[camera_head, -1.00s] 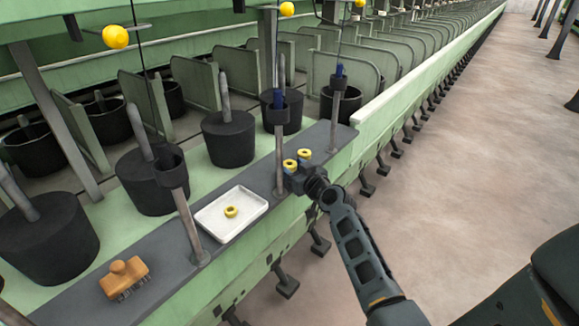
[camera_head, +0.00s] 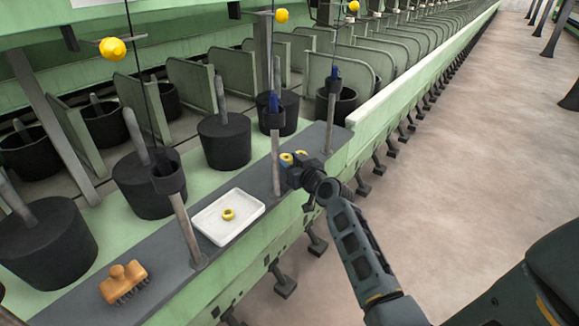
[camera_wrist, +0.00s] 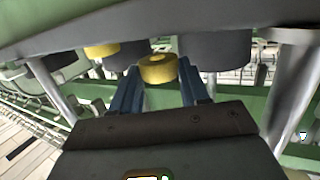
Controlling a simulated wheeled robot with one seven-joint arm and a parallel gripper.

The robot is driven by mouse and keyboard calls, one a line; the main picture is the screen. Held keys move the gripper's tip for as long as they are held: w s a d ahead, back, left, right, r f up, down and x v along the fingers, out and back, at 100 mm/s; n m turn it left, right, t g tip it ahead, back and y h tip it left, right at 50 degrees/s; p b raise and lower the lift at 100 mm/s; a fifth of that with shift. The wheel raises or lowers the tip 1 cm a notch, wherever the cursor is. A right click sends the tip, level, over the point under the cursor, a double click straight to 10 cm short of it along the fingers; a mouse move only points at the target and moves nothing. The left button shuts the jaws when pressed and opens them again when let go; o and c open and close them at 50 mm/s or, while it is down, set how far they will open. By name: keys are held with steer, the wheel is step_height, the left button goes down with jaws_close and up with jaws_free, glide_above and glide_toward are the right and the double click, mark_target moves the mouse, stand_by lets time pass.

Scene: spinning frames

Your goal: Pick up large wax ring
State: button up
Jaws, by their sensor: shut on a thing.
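My gripper (camera_head: 296,170) is at the front edge of the dark ledge, its jaws shut on a yellow wax ring. In the wrist view this ring (camera_wrist: 158,69) sits between the two blue fingers, and part of another yellow ring (camera_wrist: 101,50) shows to its left. In the head view two yellow rings, one on the left (camera_head: 286,158) and one on the right (camera_head: 301,154), show close together at the gripper, partly hidden by it. I cannot tell there which one is held, or whether it is clear of the ledge.
A white tray (camera_head: 246,221) with a smaller-looking yellow ring (camera_head: 228,214) lies on the ledge (camera_head: 163,275). An orange-brown brush (camera_head: 124,281) lies farther left. Grey posts (camera_head: 275,160) stand close to my gripper. Black cans (camera_head: 224,140) stand behind. The floor at right is open.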

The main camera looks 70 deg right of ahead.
steer(key=s+d+r+b, duration=0.1)
steer(key=s+d+r, duration=0.5)
steer(key=s+r, duration=0.2)
steer(key=shift+s, duration=1.05)
